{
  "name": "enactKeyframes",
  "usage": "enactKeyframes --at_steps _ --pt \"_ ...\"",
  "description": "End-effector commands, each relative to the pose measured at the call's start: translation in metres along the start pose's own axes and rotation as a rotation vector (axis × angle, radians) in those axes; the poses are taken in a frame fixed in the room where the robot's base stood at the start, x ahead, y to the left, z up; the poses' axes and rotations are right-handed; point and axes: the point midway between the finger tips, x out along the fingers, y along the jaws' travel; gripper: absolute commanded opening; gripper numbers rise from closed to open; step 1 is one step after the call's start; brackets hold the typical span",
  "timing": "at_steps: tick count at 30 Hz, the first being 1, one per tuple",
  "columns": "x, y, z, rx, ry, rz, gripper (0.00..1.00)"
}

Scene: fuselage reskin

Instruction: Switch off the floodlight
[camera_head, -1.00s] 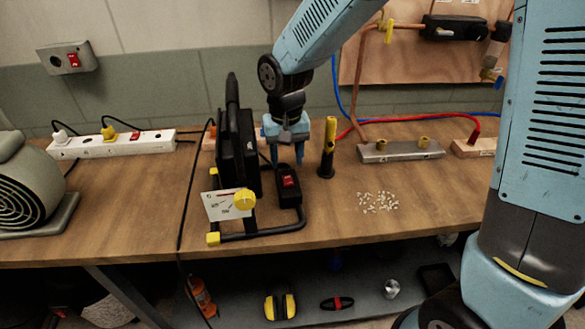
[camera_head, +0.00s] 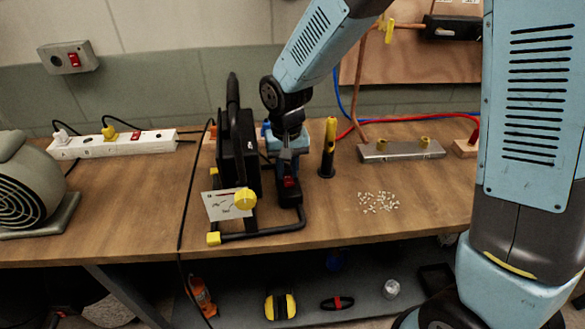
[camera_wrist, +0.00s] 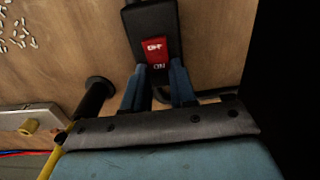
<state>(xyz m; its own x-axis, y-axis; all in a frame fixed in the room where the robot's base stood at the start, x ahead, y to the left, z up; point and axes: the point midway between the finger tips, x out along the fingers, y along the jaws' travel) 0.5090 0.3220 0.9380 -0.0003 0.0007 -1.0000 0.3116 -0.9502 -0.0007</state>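The floodlight (camera_head: 238,150) is a black panel on a black tubular stand with yellow feet, seen nearly edge-on on the bench. Its black switch box (camera_head: 291,197) sits at the stand's right side and carries a red rocker switch (camera_head: 290,182). In the wrist view the red rocker (camera_wrist: 154,52) shows white markings, with "ON" at the end nearer my fingers. My gripper (camera_head: 288,168) points down over the box. In the wrist view its two blue fingers (camera_wrist: 158,72) are apart, tips beside the rocker's near end. I cannot tell whether they touch it. The lamp face is hidden.
A black and yellow cylinder (camera_head: 328,150) stands close right of my gripper. A metal block (camera_head: 400,151) and small white pellets (camera_head: 378,202) lie farther right. A power strip (camera_head: 125,143) and a heater-like fan (camera_head: 30,195) are left. A cable hangs over the bench edge.

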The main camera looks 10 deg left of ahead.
Motion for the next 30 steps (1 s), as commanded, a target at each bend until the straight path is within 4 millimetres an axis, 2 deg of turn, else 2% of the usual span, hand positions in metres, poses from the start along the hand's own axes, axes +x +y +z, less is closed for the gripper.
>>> enactKeyframes --at_steps 1,7,13,22,30 --pt "0.0 0.0006 -0.0001 0.0 0.0 0.001 0.18" --pt "0.0 0.0011 -0.0001 0.001 -0.001 0.001 0.0" --pt "-0.0004 0.0015 0.0011 0.0 0.023 0.004 0.0" --pt "-0.0016 0.0024 0.0067 0.0 0.2 0.009 0.0" --pt "-0.0018 0.0021 0.0083 0.002 0.257 0.003 0.0"
